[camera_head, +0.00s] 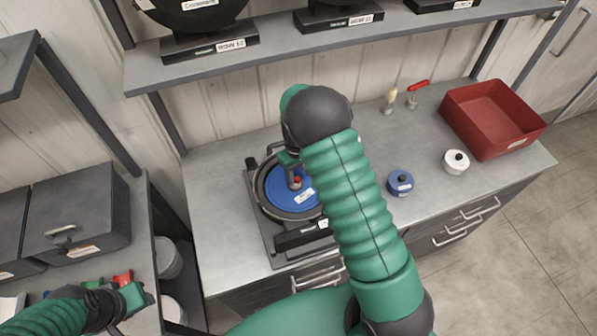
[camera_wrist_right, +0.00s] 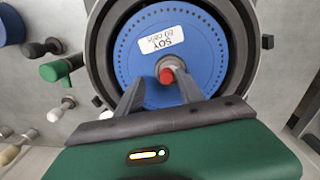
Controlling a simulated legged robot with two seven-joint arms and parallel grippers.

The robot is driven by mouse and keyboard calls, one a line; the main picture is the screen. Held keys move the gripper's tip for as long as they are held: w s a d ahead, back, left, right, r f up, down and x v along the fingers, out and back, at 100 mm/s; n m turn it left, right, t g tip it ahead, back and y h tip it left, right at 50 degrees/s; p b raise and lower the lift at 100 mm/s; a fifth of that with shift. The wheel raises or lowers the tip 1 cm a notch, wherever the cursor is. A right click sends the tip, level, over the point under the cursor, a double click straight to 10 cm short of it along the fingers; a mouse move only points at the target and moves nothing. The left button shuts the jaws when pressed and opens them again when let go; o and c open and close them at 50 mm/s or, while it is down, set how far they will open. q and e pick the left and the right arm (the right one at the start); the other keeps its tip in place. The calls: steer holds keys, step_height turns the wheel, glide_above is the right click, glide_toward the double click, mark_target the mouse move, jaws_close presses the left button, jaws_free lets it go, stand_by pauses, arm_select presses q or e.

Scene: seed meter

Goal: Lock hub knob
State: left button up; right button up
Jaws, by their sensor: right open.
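The hub knob (camera_head: 297,180) is small and red, at the centre of a blue seed disc (camera_head: 281,193) in a round dark meter housing (camera_head: 263,211). In the right wrist view the red knob (camera_wrist_right: 167,75) sits on a grey hub, and the disc (camera_wrist_right: 205,50) carries a white "SOY" label. My right gripper (camera_wrist_right: 160,88) is open, its two fingers reaching over the disc on either side of the hub. I cannot tell whether they touch it. In the head view my right arm covers the housing's right side. My left gripper (camera_head: 118,302) is at the lower left, its jaws unclear.
A blue round part (camera_head: 400,183) and a white one (camera_head: 456,161) stand right of the meter. A red bin (camera_head: 492,118) is at the far right. Two small handled tools stand near the wall. A shelf (camera_head: 330,45) with labelled stands hangs above the bench.

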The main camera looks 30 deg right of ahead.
steer(key=shift+s+d+f, duration=0.15)
steer(key=shift+s, duration=0.05)
steer(key=shift+s+a, duration=0.1)
steer(key=shift+a, duration=0.1)
steer(key=shift+w+a, duration=0.2)
steer(key=shift+a, duration=0.5)
steer(key=c, duration=0.4)
steer(key=shift+w+a+r, duration=0.1)
steer(key=shift+a+r, duration=0.1)
steer(key=shift+a, duration=0.1)
jaws_close()
steer(key=shift+d, duration=0.7)
steer(key=shift+a+m, duration=0.25)
steer(key=shift+m, duration=0.85)
steer(key=m, duration=0.3)
steer(key=shift+d+m, duration=0.1)
steer(key=shift+m, duration=0.2)
steer(key=m, duration=0.2)
steer(key=shift+m, duration=0.3)
steer(key=m, duration=0.4)
steer(key=shift+m+g, duration=0.3)
arm_select(q)
steer(key=shift+s+a+r+p, duration=0.1)
steer(key=shift+a+r+p, duration=0.3)
steer(key=shift+a, duration=0.15)
arm_select(e)
steer(key=m, duration=0.4)
steer(key=shift+m, duration=0.4)
steer(key=shift+f, duration=0.1)
